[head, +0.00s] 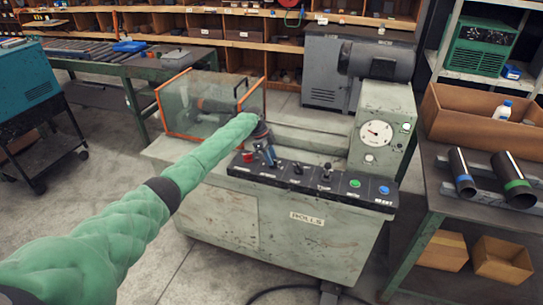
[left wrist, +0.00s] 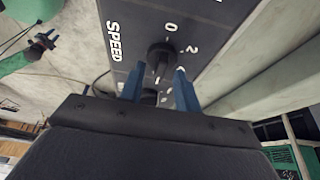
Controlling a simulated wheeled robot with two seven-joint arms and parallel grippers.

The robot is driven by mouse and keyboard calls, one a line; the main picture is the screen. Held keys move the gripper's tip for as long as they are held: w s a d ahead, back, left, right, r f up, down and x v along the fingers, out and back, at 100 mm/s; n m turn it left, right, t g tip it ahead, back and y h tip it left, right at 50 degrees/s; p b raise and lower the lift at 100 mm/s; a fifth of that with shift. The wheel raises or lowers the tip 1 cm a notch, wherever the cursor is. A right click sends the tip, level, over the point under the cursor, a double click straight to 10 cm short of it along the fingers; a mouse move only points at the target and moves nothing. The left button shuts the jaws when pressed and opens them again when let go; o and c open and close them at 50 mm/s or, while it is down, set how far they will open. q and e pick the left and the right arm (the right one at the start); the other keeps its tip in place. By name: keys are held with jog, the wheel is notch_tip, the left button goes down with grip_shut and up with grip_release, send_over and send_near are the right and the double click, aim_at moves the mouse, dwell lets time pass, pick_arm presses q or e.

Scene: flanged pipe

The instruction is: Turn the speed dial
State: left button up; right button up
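The speed dial (left wrist: 160,58) is a dark round knob with a light pointer line, on a dark panel (left wrist: 125,15) lettered SPEED, with 0 and 2 beside it. In the left wrist view it appears between the two blue fingertips of my left gripper (left wrist: 159,72). The fingers are apart, with a gap showing; contact is not visible. In the head view my left gripper (head: 267,151) is over the left part of the control panel (head: 310,183) and hides the dial. A small black-and-blue gripper, seemingly my right (left wrist: 42,42), shows in the left wrist view; its fingers are too small to judge.
A red button (head: 249,156) stands just left of my left gripper. Levers (head: 326,170), a green button (head: 355,183) and a blue button (head: 384,190) lie right. A gauge housing (head: 380,130) rises behind. An orange-framed clear guard (head: 205,103) stands at the back left.

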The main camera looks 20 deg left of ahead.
pick_arm(q)
jog(key=shift+d+f, duration=0.1)
jog(key=shift+f, duration=0.2)
grip_shut()
